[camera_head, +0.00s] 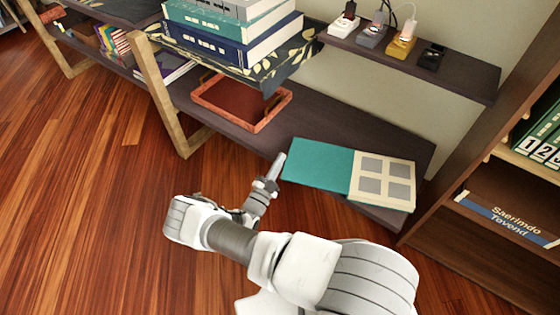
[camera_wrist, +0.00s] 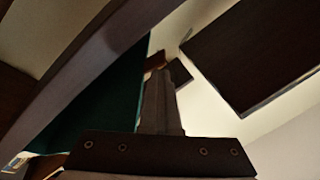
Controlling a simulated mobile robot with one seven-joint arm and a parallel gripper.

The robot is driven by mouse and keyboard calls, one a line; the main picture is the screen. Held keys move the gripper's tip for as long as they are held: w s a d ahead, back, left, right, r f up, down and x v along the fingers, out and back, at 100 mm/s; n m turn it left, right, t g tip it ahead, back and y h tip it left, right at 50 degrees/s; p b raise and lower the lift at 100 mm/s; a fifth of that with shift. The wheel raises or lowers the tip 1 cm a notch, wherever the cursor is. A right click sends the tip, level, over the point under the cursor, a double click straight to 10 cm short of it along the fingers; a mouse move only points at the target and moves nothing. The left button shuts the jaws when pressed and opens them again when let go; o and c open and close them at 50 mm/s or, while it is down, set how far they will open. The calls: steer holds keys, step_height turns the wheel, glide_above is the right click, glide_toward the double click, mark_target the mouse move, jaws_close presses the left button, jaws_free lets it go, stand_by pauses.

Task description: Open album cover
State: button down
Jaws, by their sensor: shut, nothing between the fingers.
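The album lies on the lower dark shelf in the head view. Its teal cover (camera_head: 318,163) lies flat to the left, and its cream page (camera_head: 384,180) with several grey squares shows to the right, so it appears open. My gripper (camera_head: 281,160) is shut and empty at the left edge of the teal cover; I cannot tell whether it touches. In the wrist view the shut fingers (camera_wrist: 160,85) point away from the camera, and a teal surface (camera_wrist: 105,108), likely the cover, shows to their left.
A reddish tray (camera_head: 243,122) stands left of the album on the lower shelf (camera_head: 330,120). Stacked boxes (camera_head: 232,35) sit above it. A narrow upper shelf (camera_head: 465,78) overhangs at the back right. A bookcase side (camera_head: 475,130) bounds the right.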

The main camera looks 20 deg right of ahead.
steer(key=s+d+r+p, duration=0.6)
steer(key=d+r, duration=0.3)
steer(key=r, duration=0.2)
steer(key=shift+s+d+p, duration=0.25)
steer(key=shift+s+p, duration=0.15)
steer(key=shift+p, duration=0.1)
